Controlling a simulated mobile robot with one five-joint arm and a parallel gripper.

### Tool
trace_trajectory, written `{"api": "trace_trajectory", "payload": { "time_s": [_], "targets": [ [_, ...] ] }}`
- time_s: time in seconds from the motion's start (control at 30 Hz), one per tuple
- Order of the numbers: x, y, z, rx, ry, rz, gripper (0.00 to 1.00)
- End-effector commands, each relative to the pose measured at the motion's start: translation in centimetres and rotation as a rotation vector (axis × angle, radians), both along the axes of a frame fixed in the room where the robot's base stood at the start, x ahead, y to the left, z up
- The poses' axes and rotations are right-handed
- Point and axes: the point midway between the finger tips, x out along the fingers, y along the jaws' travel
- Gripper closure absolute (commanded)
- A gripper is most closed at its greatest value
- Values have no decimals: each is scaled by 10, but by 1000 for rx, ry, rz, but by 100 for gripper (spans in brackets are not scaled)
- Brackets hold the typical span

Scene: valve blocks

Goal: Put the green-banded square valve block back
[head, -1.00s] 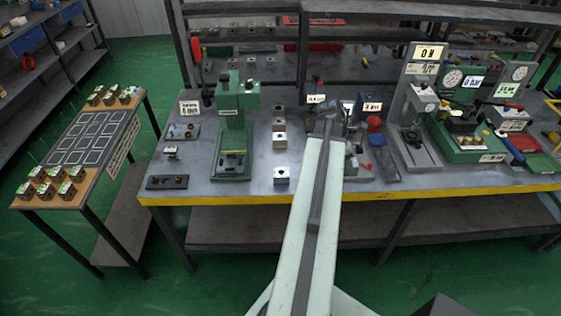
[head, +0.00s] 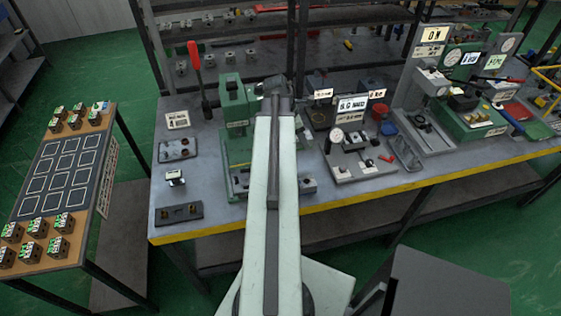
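Small valve blocks with green-and-white tops stand on the side table at left: a front group (head: 37,228) and a back group (head: 76,116). Between them lies a dark board with empty white square outlines (head: 44,186). At this size I cannot tell which block is the green-banded square one. A small white-topped block or fixture (head: 175,178) stands on the workbench (head: 220,215). My arm reaches straight ahead over the workbench, in front of the green press (head: 234,100). My gripper is hidden behind the arm's far end, so its fingers and anything in them do not show.
A red-handled lever (head: 196,65) stands left of the press. A gauge fixture (head: 352,150), a red cup (head: 388,127) and a green machine (head: 468,112) stand to the right. A floor gap separates the side table (head: 75,245) from the yellow-edged workbench.

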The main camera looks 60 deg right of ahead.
Motion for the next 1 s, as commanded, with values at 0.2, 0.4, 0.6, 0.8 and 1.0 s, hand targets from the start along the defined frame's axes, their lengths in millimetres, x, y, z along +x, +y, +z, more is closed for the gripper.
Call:
{"api": "trace_trajectory", "payload": {
  "time_s": [0.2, 0.4, 0.6, 0.8, 1.0],
  "targets": [
    [0, 0, 0, -1, 1, 0, 100],
    [0, 0, -4, -1, 1, 0, 100],
    [1, -1, -37, -1, 0, 1, 100],
    [2, -1, -40, -1, 0, 1, 100],
    [2, 0, -81, -1, 1, 2, 100]
  ]
}}
